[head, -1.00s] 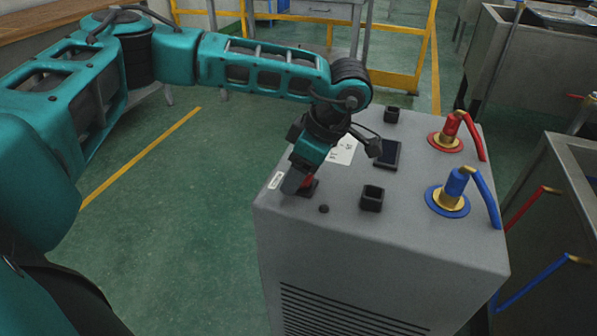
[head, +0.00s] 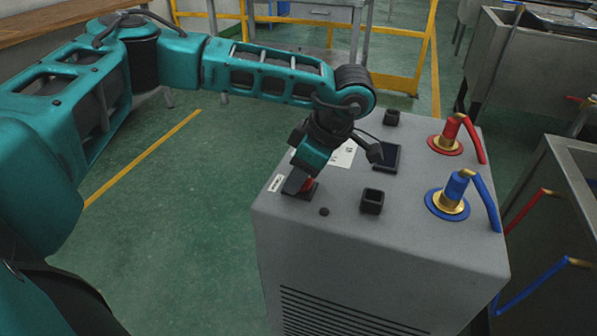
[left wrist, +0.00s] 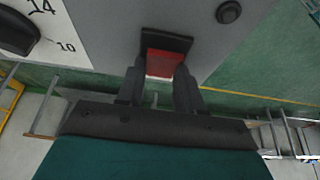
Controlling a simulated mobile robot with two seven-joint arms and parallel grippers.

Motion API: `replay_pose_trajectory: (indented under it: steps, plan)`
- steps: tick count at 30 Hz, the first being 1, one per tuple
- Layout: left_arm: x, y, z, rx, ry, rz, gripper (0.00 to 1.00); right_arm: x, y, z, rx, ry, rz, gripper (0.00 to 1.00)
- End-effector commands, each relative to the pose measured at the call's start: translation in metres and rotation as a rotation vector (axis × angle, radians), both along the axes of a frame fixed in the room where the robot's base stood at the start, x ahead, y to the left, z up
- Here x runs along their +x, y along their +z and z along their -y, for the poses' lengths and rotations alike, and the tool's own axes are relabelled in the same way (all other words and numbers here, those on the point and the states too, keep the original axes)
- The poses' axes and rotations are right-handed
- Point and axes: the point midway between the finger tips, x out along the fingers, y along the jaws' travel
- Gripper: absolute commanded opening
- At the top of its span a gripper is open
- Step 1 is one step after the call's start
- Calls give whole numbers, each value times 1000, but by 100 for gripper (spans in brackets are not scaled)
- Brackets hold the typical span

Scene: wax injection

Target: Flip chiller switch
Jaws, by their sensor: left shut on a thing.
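The grey chiller box (head: 400,240) stands in the middle right of the head view. Its red switch (head: 308,184) sits in a black base (head: 313,193) near the left edge of the top. In the left wrist view the red switch (left wrist: 160,62) shows between my fingers. My left gripper (head: 297,185) is shut at the switch, with its fingers on the switch's sides; it also shows in the left wrist view (left wrist: 160,80). The fingers hide part of the switch. My right gripper is out of view.
On the chiller top are a black square socket (head: 372,200), a dark display (head: 387,157), a dial plate (head: 342,155), and red (head: 449,135) and blue (head: 453,190) hose fittings. A metal tank (head: 575,165) stands close on the right. Green floor is clear on the left.

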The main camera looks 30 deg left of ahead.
Motion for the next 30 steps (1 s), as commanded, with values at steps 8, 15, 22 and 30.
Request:
replay_pose_trajectory:
  steps: [8, 15, 22, 30]
  plan:
    - [1, 0, 9, 242, -5, -63, 6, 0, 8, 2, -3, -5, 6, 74]
    - [2, -1, 11, 357, -1, -89, 6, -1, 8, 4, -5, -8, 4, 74]
    - [2, -1, 10, 362, 0, -89, 6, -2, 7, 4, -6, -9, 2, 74]
    - [2, -1, 10, 360, -1, -88, 55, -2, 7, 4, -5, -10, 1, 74]
